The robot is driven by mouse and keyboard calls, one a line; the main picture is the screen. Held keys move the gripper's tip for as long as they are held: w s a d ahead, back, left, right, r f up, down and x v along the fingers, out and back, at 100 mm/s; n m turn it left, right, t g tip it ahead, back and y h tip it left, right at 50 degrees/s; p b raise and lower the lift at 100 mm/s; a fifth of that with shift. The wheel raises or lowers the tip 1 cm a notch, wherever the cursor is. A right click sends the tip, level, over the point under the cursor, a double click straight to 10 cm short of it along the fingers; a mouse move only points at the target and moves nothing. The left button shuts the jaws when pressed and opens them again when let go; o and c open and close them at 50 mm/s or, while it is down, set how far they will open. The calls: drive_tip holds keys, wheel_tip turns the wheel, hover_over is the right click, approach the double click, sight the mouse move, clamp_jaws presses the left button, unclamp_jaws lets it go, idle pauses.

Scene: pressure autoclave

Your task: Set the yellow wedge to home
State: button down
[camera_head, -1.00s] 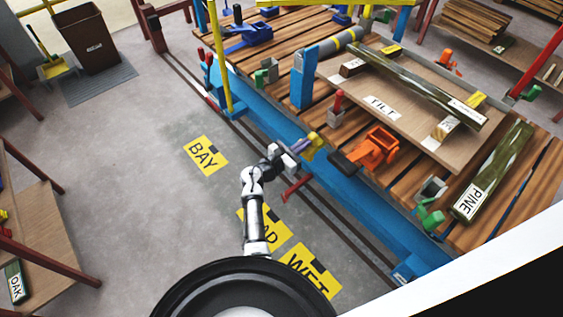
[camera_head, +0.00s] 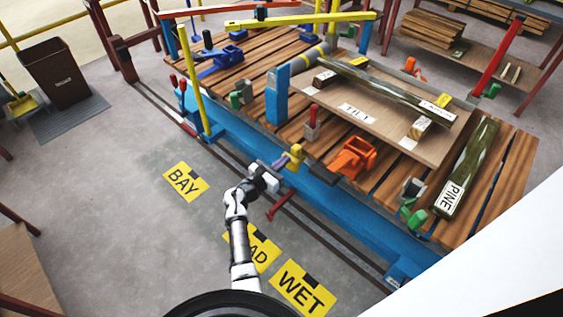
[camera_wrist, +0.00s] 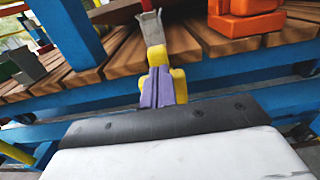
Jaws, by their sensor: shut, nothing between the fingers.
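A small yellow piece (camera_head: 295,154), which I take for the yellow wedge, is at the near blue side rail of the slatted bed. In the wrist view the yellow piece (camera_wrist: 180,84) shows straight ahead, partly hidden behind my fingers. My gripper (camera_head: 284,160) is at the rail, with its purple fingers close together and empty. In the wrist view the gripper (camera_wrist: 156,74) overlaps the yellow piece; I cannot tell whether they touch. A grey forked part (camera_wrist: 151,26) shows above the yellow piece.
The blue rail (camera_head: 320,191) runs along the bed's near side. An orange clamp (camera_head: 352,157), a grey block with a red handle (camera_head: 311,128) and a green part (camera_head: 412,215) are near this edge. A red bar (camera_head: 284,200) projects below the rail.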

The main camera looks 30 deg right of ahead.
drive_tip(key=b+v, duration=0.1)
drive_tip(key=v, duration=1)
drive_tip(key=shift+a+b, duration=0.2)
drive_tip(key=shift+b, duration=0.15)
drive_tip(key=shift+w+f, duration=0.1)
